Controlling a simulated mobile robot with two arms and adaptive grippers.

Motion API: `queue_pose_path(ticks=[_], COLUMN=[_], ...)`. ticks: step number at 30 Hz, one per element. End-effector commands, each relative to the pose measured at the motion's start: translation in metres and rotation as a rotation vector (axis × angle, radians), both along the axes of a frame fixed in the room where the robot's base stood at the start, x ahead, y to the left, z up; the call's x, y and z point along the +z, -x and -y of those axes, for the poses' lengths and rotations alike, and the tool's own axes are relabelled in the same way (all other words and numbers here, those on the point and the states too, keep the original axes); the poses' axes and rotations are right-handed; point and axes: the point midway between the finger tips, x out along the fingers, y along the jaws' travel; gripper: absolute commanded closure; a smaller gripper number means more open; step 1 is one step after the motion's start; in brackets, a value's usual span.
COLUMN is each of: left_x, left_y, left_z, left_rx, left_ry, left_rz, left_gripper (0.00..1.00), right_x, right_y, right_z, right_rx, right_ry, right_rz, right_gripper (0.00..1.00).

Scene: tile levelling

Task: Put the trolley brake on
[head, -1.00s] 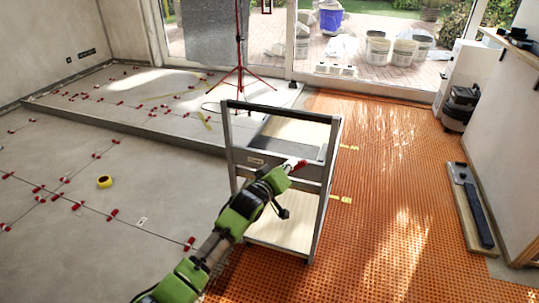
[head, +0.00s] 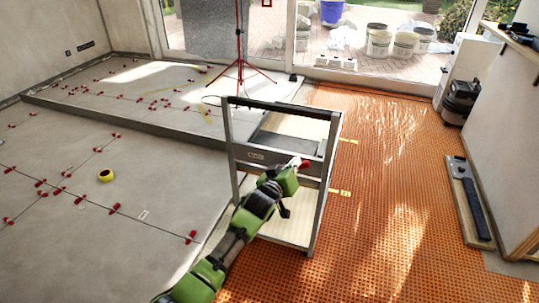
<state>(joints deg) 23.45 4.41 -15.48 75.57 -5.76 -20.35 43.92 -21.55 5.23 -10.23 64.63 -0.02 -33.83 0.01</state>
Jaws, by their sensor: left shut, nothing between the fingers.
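The trolley (head: 258,156) stands in the middle of the view, a grey metal frame with an upright handle hoop, a tray and a pale lower shelf. My left gripper (head: 297,170) reaches in from below, in front of the trolley's near side, just under the tray's front panel. It is shut, with nothing seen held in it. A small red piece (head: 306,163) shows at its far end; it looks like a lever, but I cannot tell whether the fingers touch it. My left arm covers part of the lower shelf and the trolley's lower left. The right gripper is not in view.
Orange matting (head: 390,200) lies under and right of the trolley. A red tripod (head: 240,75) stands behind. A board with a dark tool (head: 470,200) lies right.

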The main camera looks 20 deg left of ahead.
Motion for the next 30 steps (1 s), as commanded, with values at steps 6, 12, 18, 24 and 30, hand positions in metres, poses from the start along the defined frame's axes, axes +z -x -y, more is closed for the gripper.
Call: queue_pose_path(ticks=[6,12,18,24,30], left_x=[-0.003,-0.001,0.008,0.016,0.023], left_y=[0.002,0.015,0.047,0.082,0.107], left_z=[0.001,-0.001,-0.007,-0.012,-0.016], left_rx=[-0.001,0.000,0.000,0.000,0.000], left_ry=[0.001,0.000,0.002,0.002,0.000], left_rz=[-0.005,-0.005,-0.003,-0.001,0.000], left_gripper=[1.00,1.00,1.00,1.00,1.00], right_x=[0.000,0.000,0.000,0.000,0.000], right_y=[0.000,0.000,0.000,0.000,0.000], right_z=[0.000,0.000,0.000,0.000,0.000], right_rx=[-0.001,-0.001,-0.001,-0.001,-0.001], right_ry=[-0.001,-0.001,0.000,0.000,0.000], right_rz=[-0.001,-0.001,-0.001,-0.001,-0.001], right_gripper=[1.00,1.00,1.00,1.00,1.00])
